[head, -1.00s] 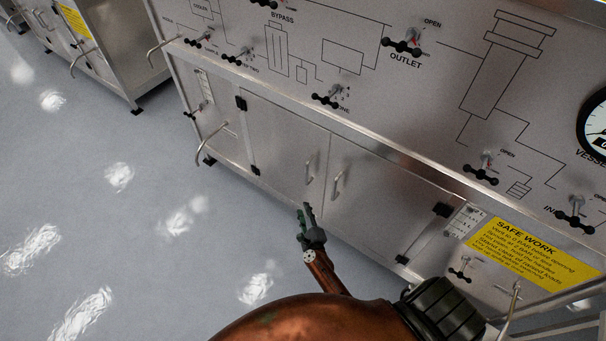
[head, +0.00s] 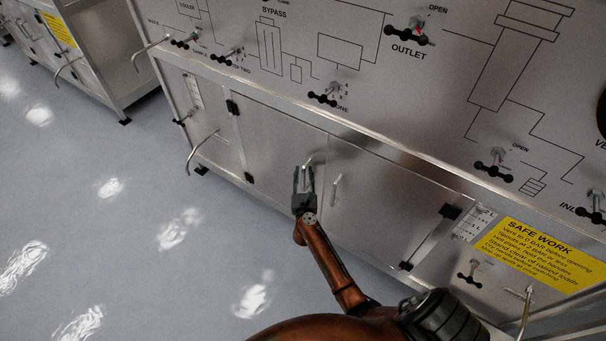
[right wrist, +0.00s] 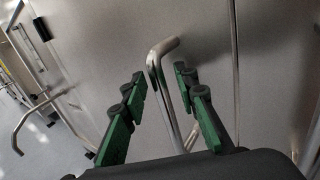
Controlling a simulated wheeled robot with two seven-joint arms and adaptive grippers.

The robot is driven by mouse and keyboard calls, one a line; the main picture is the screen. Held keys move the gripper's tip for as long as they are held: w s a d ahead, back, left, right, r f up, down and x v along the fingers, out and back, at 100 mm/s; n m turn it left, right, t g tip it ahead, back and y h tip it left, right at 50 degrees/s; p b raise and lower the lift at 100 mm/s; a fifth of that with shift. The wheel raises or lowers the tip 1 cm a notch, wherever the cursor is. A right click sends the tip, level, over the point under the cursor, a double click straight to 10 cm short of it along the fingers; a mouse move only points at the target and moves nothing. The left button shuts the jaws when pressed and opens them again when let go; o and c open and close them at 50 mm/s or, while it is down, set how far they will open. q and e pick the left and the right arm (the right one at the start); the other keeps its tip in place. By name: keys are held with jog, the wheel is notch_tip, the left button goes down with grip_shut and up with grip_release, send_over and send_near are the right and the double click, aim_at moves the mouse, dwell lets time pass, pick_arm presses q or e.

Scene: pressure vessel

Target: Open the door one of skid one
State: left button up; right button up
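The skid's lower cabinet has two metal doors side by side. The left door (head: 270,145) has a short bar handle (head: 309,160) near its right edge, and the right door (head: 375,190) has a similar handle (head: 337,186). My right gripper (head: 304,172) is at the left door's handle. In the right wrist view, the open green-padded fingers (right wrist: 160,105) stand on both sides of the bent handle bar (right wrist: 165,85), with gaps visible on each side. The gripper hides the lower part of this handle in the head view. My left gripper is not in view.
Above the doors, a sloping panel (head: 350,85) carries valve handles and printed lines. A yellow safe work sign (head: 525,252) is at the lower right. Bent rail handles (head: 203,150) stick out at the left end. Clear grey floor (head: 120,230) lies in front.

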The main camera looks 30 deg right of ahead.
jog(key=shift+c, duration=0.4)
grip_shut()
dwell(0.4)
